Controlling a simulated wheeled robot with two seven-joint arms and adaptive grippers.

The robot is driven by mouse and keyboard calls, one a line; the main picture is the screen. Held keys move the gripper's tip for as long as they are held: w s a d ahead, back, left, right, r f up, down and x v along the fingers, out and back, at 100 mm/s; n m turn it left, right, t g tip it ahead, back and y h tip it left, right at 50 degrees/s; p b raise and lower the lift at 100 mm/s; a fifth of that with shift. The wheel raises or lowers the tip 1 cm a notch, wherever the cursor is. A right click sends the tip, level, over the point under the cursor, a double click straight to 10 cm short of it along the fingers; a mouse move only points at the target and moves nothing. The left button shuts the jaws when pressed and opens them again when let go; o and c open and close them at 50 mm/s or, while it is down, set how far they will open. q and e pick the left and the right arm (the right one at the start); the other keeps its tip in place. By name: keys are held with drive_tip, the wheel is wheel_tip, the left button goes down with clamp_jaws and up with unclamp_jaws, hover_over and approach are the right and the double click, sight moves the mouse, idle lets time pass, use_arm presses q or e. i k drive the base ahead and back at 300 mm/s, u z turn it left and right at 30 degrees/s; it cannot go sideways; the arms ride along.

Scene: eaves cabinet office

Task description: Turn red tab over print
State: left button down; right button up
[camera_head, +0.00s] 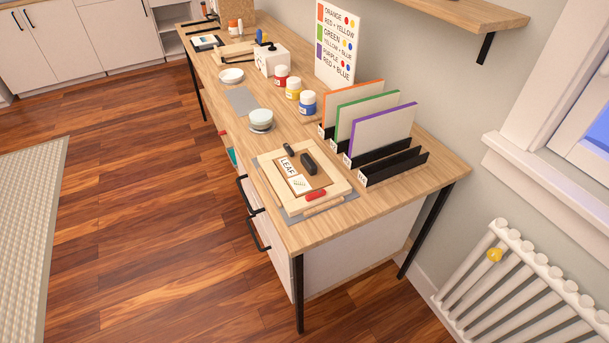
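A small red tab (316,194) lies on the near edge of a light wooden frame (334,187) on the desk. Inside the frame is a brown board bearing a white card marked LEAF (288,167) and a white print (299,184) with small green marks. The red tab is beside the print, not over it. A small dark tab (288,150) is on the frame's far edge, and a dark oblong piece (308,163) lies right of the LEAF card. Neither of my grippers is in view.
The frame rests on a grey mat (349,195) near the desk's (432,168) near end. Black racks (395,166) with coloured-edge panels stand right of it. A round pale-topped container (261,120) and red, yellow and blue jars (308,103) stand behind.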

sight(313, 195)
drive_tip(key=u, duration=0.4)
drive_tip(key=i, duration=0.95)
drive_tip(key=z, duration=0.6)
